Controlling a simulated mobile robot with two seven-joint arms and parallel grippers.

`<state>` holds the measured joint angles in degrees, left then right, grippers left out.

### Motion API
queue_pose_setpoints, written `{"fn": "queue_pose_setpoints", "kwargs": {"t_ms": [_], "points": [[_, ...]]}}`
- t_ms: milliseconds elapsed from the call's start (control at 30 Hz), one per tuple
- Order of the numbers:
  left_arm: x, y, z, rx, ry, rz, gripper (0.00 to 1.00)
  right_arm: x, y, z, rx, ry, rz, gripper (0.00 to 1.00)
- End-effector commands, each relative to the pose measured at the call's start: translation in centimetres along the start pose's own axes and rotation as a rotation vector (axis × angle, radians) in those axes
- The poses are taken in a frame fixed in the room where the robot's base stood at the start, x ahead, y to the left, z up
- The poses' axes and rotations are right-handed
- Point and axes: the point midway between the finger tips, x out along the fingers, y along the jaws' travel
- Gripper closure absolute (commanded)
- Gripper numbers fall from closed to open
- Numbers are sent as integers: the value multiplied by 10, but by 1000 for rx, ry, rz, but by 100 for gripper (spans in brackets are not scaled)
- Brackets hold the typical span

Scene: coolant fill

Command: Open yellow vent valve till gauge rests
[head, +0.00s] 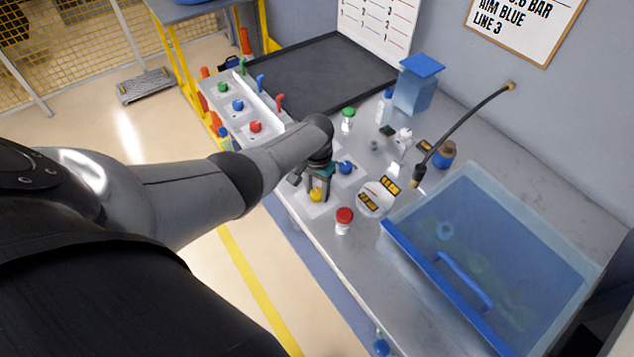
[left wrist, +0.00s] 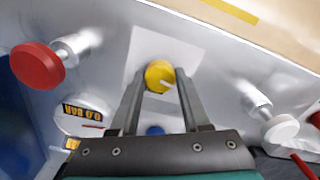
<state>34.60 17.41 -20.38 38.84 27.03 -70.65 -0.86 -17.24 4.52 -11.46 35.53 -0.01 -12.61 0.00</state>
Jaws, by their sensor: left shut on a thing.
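The yellow vent valve (head: 316,195) is a round knob on a pale plate at the bench front. In the left wrist view the yellow knob (left wrist: 159,76) has a white pointer mark toward its lower right. My left gripper (head: 319,190) reaches down from above and is shut on the knob, one finger on each side; the fingers also show in the left wrist view (left wrist: 158,82). The gauge (head: 374,198) is a white round dial right of the valve; in the left wrist view the gauge (left wrist: 85,115) has a label reading 0.0 BAR. My right gripper is not in view.
A red-capped valve (head: 344,216) stands close right of the gripper, and a blue knob (head: 346,167) sits just behind it. A blue translucent bin (head: 490,270) fills the bench's right. A black hose (head: 465,130) arches behind. A black tray (head: 318,75) lies at the back left.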

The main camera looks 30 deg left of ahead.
Motion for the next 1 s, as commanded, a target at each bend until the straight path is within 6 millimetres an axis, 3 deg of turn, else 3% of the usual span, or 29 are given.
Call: {"fn": "queue_pose_setpoints", "kwargs": {"t_ms": [300, 800, 833, 1000], "points": [[-1, 0, -1, -104, 1, 0, 100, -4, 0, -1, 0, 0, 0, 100], [0, 0, -1, -118, 2, 0, 100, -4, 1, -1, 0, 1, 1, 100], [0, 0, -1, -118, 2, 0, 50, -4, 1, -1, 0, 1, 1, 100], [0, 0, -1, -118, 2, 0, 31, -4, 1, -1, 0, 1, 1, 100]]}}
